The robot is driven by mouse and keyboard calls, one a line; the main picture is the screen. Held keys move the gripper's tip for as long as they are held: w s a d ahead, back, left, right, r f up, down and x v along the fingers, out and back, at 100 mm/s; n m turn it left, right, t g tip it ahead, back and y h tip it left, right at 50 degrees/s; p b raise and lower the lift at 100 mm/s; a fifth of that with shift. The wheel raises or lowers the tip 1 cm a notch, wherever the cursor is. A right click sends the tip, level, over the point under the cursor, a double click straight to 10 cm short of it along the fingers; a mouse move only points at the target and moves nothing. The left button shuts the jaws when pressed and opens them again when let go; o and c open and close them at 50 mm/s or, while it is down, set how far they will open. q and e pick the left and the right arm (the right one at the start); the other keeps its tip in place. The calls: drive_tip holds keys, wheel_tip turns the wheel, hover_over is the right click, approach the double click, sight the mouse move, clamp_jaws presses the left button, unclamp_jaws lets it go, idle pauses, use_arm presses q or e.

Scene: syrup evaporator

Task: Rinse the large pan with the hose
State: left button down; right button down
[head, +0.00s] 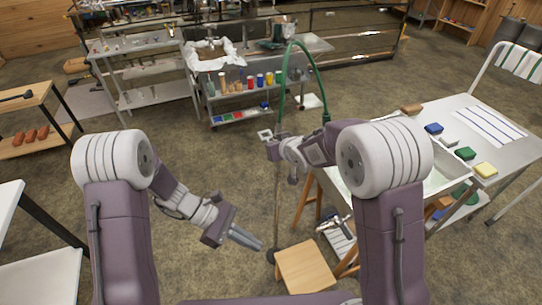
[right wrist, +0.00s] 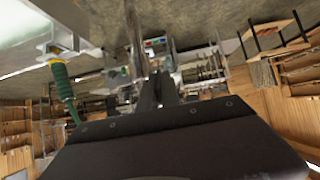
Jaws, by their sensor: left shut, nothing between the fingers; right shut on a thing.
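The large pan (head: 438,181) is a pale, shallow basin on wooden legs at the right, partly hidden by my right arm. The green hose (head: 316,68) arches up near the pan's far left corner and comes down at my right gripper (head: 277,143). That gripper is shut on the hose end, left of the pan and apart from it; its fingers are hard to make out. In the right wrist view, a grey tube (right wrist: 134,38) stands at the fingers and a green hose length (right wrist: 66,90) hangs at left. My left gripper (head: 246,238) is shut and empty above the floor.
A wooden stool (head: 305,268) stands in front. A thin brown line drops below my right gripper to a dark round spot beside it. A table (head: 485,135) with sponges adjoins the pan. A metal cart (head: 250,97) with bottles stands behind. Floor at centre left is clear.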

use_arm(q)
drive_tip(key=w+a+r+n+t+h, duration=0.1)
drive_tip(key=w+a+n+t+h, duration=0.1)
drive_tip(key=w+n+t+h, duration=1)
drive_tip(key=w+d+r+n+y, duration=0.3)
drive_tip(key=w+d, duration=0.5)
drive_tip(key=w, duration=0.5)
drive_tip(key=shift+w+d+r+n+t+y, duration=0.2)
drive_tip(key=shift+d+r+n+t+y, duration=0.15)
drive_tip(key=shift+r+y, duration=0.6)
drive_tip(key=shift+r+h, duration=0.2)
drive_tip(key=shift+h, duration=0.05)
